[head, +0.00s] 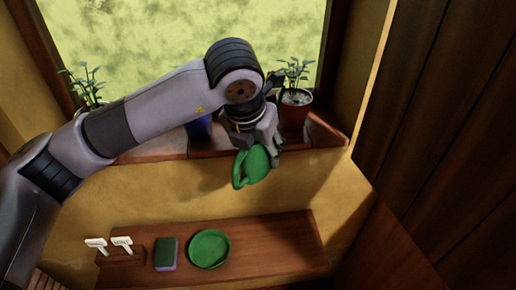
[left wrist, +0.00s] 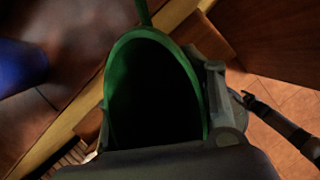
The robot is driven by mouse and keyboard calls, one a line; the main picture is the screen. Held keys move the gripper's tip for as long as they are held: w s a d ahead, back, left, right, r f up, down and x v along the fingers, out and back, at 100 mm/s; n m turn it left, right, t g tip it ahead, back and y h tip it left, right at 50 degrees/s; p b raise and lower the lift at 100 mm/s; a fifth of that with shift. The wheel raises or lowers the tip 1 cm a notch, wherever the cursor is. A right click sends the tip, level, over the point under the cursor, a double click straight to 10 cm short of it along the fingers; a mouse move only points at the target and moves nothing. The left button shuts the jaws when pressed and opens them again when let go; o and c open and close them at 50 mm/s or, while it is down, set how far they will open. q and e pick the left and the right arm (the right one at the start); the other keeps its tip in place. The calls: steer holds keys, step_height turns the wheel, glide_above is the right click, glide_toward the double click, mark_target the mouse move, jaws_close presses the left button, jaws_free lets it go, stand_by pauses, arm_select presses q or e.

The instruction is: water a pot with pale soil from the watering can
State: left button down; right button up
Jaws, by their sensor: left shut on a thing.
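My left gripper (head: 258,138) is shut on the green watering can (head: 257,165) and holds it in front of the window sill, tilted. In the left wrist view the can (left wrist: 119,75) shows its wide open mouth, with a dark inside. A reddish-brown pot (head: 293,115) with a leafy plant and pale, whitish soil stands on the sill just right of and behind the gripper. A blue pot (head: 200,127) is partly hidden behind my arm. Another plant (head: 88,85) stands at the left; its pot is mostly hidden by my arm.
A lower wooden shelf (head: 275,245) holds a green saucer (head: 209,249), a green and purple sponge (head: 166,254) and two white tags (head: 97,244) on a small block. The right part of that shelf is clear. A dark wooden wall (head: 440,120) closes the right side.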

arm_select(q)
steer(key=shift+w+d+f+p, duration=0.15)
steer(key=shift+w+d+p, duration=0.25)
steer(key=shift+w, duration=0.4)
steer(key=shift+w+d+f+p, duration=0.2)
steer(key=shift+w+d, duration=0.25)
steer(key=shift+w, duration=0.3)
steer(key=shift+s+a+r+g+y+p, duration=0.2)
steer(key=shift+r+g+p, duration=0.3)
steer(key=shift+p, duration=1.2)
steer(key=shift+s+a+r+g+y+p, duration=0.1)
steer(key=shift+s+r+g+y+p, duration=0.15)
steer(key=shift+r+p, duration=0.95)
steer(key=shift+s+a+r+g+y+p, duration=0.1)
steer(key=shift+s+r+g+y+p, duration=0.2)
steer(key=shift+p, duration=1)
steer(key=shift+w+r+g+y+p, duration=0.1)
steer(key=shift+r+g+p, duration=0.3)
steer(key=shift+p, duration=0.9)
steer(key=shift+s+a+r+g+y+p, duration=0.1)
steer(key=shift+s+r+g+y+p, duration=0.2)
steer(key=shift+p, duration=1)
steer(key=shift+r+g+y+p, duration=0.35)
steer(key=shift+r+g+p, duration=0.7)
steer(key=shift+r+p, duration=0.65)
steer(key=shift+w+r+g+p, duration=0.1)
steer(key=shift+r+g+p, duration=0.3)
steer(key=shift+r+p, duration=0.15)
steer(key=shift+r+y, duration=0.1)
steer(key=shift+y, duration=0.2)
